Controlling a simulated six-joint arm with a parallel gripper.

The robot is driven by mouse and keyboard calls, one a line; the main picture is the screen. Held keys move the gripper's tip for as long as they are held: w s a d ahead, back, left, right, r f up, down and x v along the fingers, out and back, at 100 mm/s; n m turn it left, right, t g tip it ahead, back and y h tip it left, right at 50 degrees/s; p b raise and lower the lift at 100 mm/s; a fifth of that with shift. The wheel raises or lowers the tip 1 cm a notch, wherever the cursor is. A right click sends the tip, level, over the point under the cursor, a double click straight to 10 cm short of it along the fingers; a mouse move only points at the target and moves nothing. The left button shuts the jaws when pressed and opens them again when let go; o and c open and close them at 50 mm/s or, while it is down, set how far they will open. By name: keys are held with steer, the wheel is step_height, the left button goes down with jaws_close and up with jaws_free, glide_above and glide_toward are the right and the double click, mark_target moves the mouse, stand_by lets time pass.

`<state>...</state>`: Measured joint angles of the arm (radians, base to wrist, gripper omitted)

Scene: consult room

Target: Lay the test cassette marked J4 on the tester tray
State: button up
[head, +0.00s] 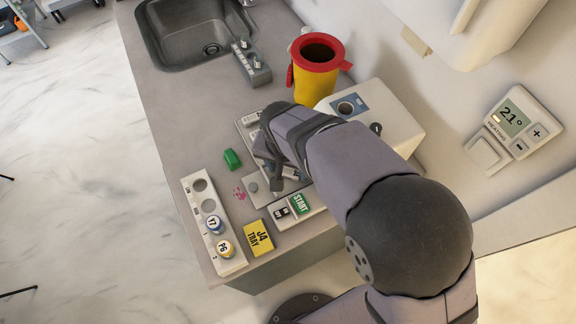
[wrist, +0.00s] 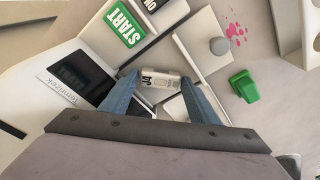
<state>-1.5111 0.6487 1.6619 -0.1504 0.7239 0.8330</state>
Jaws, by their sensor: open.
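The white test cassette marked J4 (wrist: 160,78) lies between the two blue fingers of my gripper (wrist: 160,80) in the wrist view. The fingers are open, one on each side of it. I cannot tell whether either finger touches it, or exactly which surface is under it. The tester, with a green START button (wrist: 124,24) and a dark screen (wrist: 78,72), is right beside it. In the head view my gripper (head: 277,184) is low over the tester, and my arm hides the cassette. I cannot make out the tester tray's outline clearly.
A yellow J4 TRAY card (head: 258,238) lies at the counter's front. Left of it is a white rack (head: 197,210) with vials Y7 and P6. A green block (head: 232,159) and pink marks lie nearby. A yellow bin with a red rim (head: 316,75) stands behind.

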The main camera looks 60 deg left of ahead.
mark_target(286, 181)
steer(key=shift+r, duration=0.1)
step_height(286, 181, up, 12)
steer(key=s+d+b, duration=0.1)
steer(key=b, duration=0.1)
steer(key=shift+s, duration=0.15)
steer(key=shift+d, duration=0.1)
stand_by(0.5)
